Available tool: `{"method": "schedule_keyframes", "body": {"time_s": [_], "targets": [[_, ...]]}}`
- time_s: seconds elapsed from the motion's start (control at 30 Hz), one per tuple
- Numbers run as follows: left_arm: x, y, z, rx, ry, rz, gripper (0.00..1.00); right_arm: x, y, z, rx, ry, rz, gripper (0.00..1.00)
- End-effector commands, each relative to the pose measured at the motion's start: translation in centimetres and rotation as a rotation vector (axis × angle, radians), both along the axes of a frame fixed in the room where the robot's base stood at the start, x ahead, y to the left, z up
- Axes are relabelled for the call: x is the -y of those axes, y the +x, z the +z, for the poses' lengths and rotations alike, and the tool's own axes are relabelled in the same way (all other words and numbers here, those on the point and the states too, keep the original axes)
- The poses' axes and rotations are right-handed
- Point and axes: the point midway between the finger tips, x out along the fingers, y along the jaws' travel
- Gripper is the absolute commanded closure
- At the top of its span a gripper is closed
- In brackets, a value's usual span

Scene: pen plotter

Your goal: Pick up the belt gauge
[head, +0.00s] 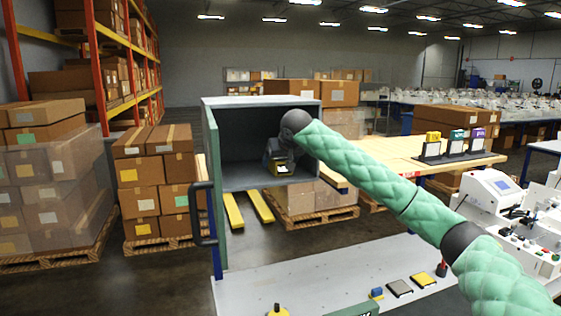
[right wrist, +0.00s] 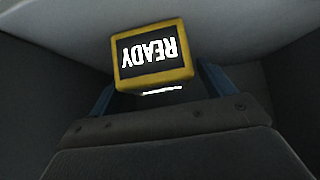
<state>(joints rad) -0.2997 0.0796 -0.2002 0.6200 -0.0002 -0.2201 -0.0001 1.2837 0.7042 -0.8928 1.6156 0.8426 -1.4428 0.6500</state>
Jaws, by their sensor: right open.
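A small yellow-framed device (right wrist: 152,57), apparently the belt gauge, has a black screen reading READY, upside down in the right wrist view. In the head view the gauge (head: 281,168) sits low inside an open grey cabinet, partly covered by my right gripper (head: 277,157). My right gripper reaches into the cabinet from the right. Its two blue fingers also show in the right wrist view (right wrist: 155,88), one on each side of the gauge's lower part, spread apart. I cannot tell whether they touch it. My left gripper is not in view.
The cabinet (head: 262,102) encloses the gripper with its top and walls; its green door (head: 213,190) stands open at the left, with a dark handle (head: 201,213). A pale bench (head: 315,275) with small parts lies in front. A white machine (head: 500,210) stands at the right.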

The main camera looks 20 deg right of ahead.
Motion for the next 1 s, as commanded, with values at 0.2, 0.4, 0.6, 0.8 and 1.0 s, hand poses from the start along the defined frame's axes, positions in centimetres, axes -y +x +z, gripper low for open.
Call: {"method": "schedule_keyframes", "body": {"time_s": [0.2, 0.4, 0.6, 0.8, 1.0], "targets": [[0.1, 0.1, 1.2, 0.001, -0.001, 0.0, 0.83, 0.0, 1.2, -1.1, 0.0, 0.001, 0.001, 0.18], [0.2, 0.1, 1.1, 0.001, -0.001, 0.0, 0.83, -0.1, 1.2, -1.3, 0.0, 0.001, 0.001, 0.18], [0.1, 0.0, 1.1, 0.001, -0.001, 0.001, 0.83, -0.1, 1.2, -1.3, 0.0, 0.0, 0.0, 0.5], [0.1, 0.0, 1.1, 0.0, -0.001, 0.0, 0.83, 0.0, 1.2, -1.2, 0.001, 0.0, 0.0, 0.71], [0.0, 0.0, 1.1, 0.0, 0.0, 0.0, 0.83, 0.1, 1.3, -1.0, 0.001, 0.001, -0.001, 0.71]]}}
